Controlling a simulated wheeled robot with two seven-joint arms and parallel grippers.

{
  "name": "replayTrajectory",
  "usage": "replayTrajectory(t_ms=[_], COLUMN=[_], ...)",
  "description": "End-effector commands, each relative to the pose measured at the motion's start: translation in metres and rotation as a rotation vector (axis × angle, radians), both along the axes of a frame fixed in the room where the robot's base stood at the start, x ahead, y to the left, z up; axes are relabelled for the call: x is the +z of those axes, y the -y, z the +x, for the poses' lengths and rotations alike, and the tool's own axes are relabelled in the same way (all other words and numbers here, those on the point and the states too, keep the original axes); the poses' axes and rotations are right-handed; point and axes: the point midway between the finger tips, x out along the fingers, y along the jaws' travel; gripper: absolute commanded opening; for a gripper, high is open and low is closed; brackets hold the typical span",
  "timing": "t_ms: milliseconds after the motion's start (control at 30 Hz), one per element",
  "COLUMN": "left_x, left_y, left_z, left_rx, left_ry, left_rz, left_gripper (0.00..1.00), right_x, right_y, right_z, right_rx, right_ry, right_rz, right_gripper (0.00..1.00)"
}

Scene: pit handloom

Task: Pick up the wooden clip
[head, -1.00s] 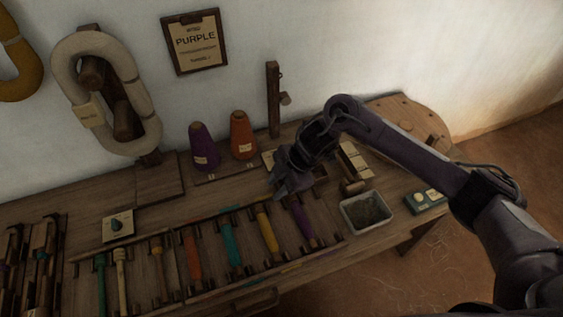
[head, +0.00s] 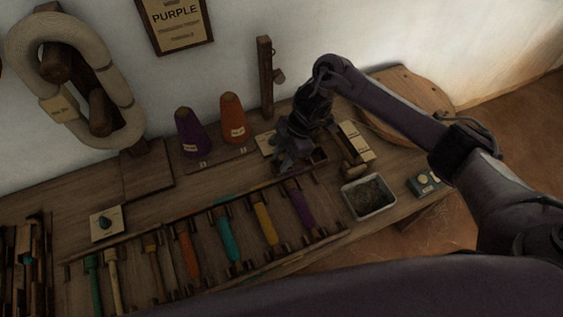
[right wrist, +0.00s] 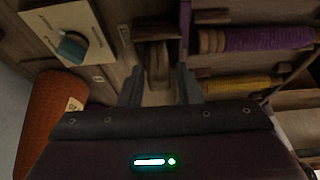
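My right gripper (head: 290,167) is low over the bench, by a small dark wooden tray (head: 319,156). In the right wrist view its two fingers (right wrist: 160,88) are apart, with a gap between them. A brown wooden piece (right wrist: 158,62), which looks like the wooden clip, lies ahead in that gap, inside a wooden compartment. I see no finger closed on it. In the head view my gripper hides the clip. My left gripper is not in view.
A purple cone (head: 190,133) and an orange cone (head: 233,119) stand left of my gripper. A rack with coloured bobbins (head: 228,238) lies in front. A grey bin (head: 369,196) and a green box (head: 423,183) are to the right. A wooden post (head: 265,78) stands behind.

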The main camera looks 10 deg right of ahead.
Motion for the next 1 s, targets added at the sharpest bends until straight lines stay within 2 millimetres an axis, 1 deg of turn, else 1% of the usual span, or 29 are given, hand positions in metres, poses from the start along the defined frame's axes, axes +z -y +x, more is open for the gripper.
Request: replayTrajectory(t_ms=[33,100,267,500,833,1000], left_x=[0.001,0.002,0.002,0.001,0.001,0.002], left_y=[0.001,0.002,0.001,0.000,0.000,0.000], left_z=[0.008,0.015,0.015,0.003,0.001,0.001], left_rx=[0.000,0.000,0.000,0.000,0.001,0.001], left_ry=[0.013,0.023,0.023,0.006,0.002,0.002], left_rz=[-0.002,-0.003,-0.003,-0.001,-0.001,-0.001], left_gripper=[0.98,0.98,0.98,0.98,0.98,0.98], right_x=[-0.004,-0.006,-0.005,-0.005,-0.002,0.012], right_y=[-0.002,-0.002,-0.002,-0.002,-0.002,-0.003], right_z=[0.000,0.000,0.000,0.000,0.000,0.001], right_rx=[0.000,-0.001,-0.001,0.000,0.001,0.000], right_ry=[0.000,0.002,0.003,0.002,0.003,0.004], right_rz=[0.000,0.000,0.001,0.000,0.001,0.002], right_gripper=[0.31,0.31,0.31,0.00,0.00,0.00])
